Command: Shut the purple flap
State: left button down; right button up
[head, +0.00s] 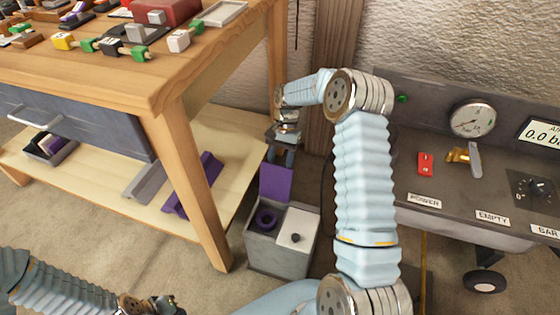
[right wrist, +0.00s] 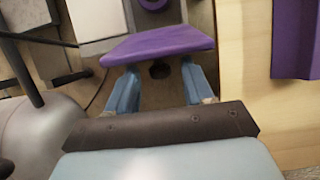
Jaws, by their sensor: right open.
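The purple flap (head: 276,183) stands raised at the back edge of a small grey box (head: 276,258) on the floor. My right gripper (head: 281,157) is just behind and above the flap, fingers pointing down. A purple ring (head: 265,219) sits in the box's open left compartment. My left gripper (head: 165,305) is at the bottom edge, partly cut off, its jaws unclear.
A pale lid with a dark knob (head: 297,238) covers the box's right side. A wooden workbench (head: 185,185) with a lower shelf stands to the left. A grey machine with a gauge (head: 471,119) stands to the right. Bare floor lies in front of the box.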

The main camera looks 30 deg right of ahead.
grip_shut()
dwell(0.3)
jog(key=shift+a, duration=0.15)
